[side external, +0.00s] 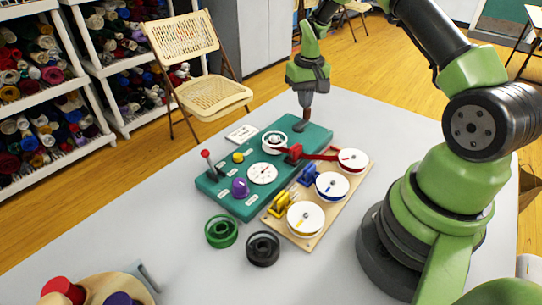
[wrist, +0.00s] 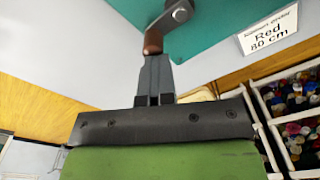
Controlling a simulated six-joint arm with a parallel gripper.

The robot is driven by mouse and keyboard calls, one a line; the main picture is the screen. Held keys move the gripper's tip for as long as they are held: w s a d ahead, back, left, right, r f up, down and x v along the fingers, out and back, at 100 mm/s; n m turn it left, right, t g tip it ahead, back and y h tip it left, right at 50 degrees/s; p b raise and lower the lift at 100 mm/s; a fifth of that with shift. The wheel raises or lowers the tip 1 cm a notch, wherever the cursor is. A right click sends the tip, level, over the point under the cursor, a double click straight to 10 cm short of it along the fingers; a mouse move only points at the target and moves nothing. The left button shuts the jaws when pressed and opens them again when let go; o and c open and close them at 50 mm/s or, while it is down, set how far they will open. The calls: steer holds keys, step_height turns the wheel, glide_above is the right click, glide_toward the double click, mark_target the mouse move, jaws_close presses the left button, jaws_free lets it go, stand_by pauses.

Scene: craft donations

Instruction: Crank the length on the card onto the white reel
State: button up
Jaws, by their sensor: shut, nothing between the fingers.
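The card (wrist: 268,28) reads "Red 80 cm" in the wrist view; it also lies behind the teal winder board in the side view (side external: 241,134). A white reel (side external: 270,149) sits on the winder board (side external: 222,188). A red ribbon (side external: 322,157) runs from the red-rimmed spool (side external: 352,161) to a red block beside the reel. The crank has a grey arm (wrist: 178,14) and a brown handle (wrist: 153,40). My gripper (wrist: 158,62) is shut and empty, its fingertips right at the handle; I cannot tell if they touch.
A dial (side external: 262,174), a purple knob (side external: 239,188) and a red-topped lever (side external: 206,155) are on the board. Blue and yellow spools stand on a wooden rack (side external: 308,246) in front. Green (side external: 221,231) and black (side external: 262,248) reels lie on the grey table.

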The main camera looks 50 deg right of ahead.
steer(key=shift+o, duration=1)
steer(key=shift+s+r, duration=0.25)
steer(key=shift+r, duration=0.8)
steer(key=shift+s+r, duration=0.2)
steer(key=shift+r, duration=0.85)
steer(key=o, duration=0.4)
steer(key=shift+s+a, duration=0.1)
steer(key=shift+s, duration=0.1)
steer(key=shift+s+a+f, duration=0.1)
steer(key=shift+s+f, duration=0.15)
steer(key=shift+f, duration=1)
steer(key=shift+s+a+f, duration=0.1)
steer(key=shift+s+f, duration=0.15)
steer(key=shift+f, duration=1)
steer(key=shift+s+a+f, duration=0.1)
steer(key=shift+s+f, duration=0.15)
steer(key=shift+f, duration=1)
